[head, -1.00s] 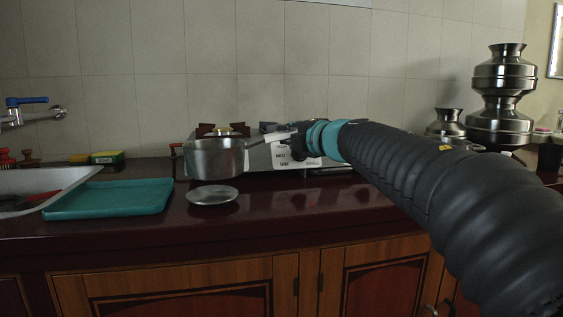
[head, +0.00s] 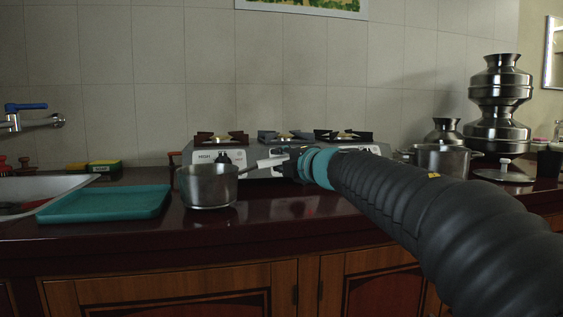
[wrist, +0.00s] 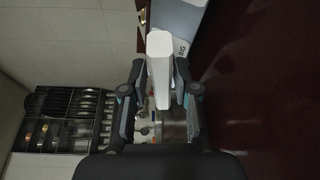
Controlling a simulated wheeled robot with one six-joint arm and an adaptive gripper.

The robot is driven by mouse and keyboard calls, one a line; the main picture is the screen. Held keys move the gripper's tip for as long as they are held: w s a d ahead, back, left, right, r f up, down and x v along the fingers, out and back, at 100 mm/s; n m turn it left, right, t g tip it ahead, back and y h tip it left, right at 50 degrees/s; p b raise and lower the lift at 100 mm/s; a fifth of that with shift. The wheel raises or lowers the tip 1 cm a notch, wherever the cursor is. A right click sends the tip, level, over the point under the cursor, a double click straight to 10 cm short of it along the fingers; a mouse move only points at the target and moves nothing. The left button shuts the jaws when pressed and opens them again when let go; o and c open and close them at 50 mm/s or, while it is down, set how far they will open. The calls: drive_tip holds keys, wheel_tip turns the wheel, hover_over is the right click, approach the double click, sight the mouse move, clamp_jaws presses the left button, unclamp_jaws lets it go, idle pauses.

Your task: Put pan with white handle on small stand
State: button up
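The steel pan (head: 207,186) with the white handle (head: 268,163) is upright, low over the counter left of centre in the head view. My gripper (head: 290,166) holds the pan from its right by the handle. In the wrist view the white handle (wrist: 160,60) lies between the two fingers of my gripper (wrist: 158,85), which appear closed on it. The small stand is hidden beneath the pan. I cannot tell whether the pan rests on it or hovers just above.
A teal tray (head: 105,204) lies left of the pan, beside the sink (head: 40,188). A stove (head: 215,147) stands behind. A steel pot (head: 440,158), a lid (head: 504,174) and stacked metal vessels (head: 497,105) are at the right. The dark counter (head: 250,222) in front is clear.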

drive_tip(key=shift+o, duration=0.2)
drive_tip(key=shift+r, duration=0.15)
drive_tip(key=s+d+m+t+h, duration=0.3)
drive_tip(key=s+d+m+h, duration=0.35)
drive_tip(key=s+d, duration=0.65)
drive_tip(key=s+d+f+m+g+h, duration=0.2)
drive_tip(key=s+d+f+m+h, duration=0.3)
drive_tip(key=d+f+m, duration=0.6)
drive_tip(key=s+a+f+m+g+y, duration=0.1)
drive_tip(key=s+f+m+g, duration=0.3)
drive_tip(key=s+f, duration=0.6)
drive_tip(key=s+a+f+m+g+y, duration=0.1)
drive_tip(key=s+a+f+m+g, duration=0.2)
drive_tip(key=s+f, duration=0.6)
drive_tip(key=f+m+g+p, duration=0.1)
drive_tip(key=m+g, duration=0.1)
drive_tip(key=shift+s+a+f+g, duration=0.3)
drive_tip(key=shift+s+f, duration=0.05)
drive_tip(key=shift+s, duration=0.05)
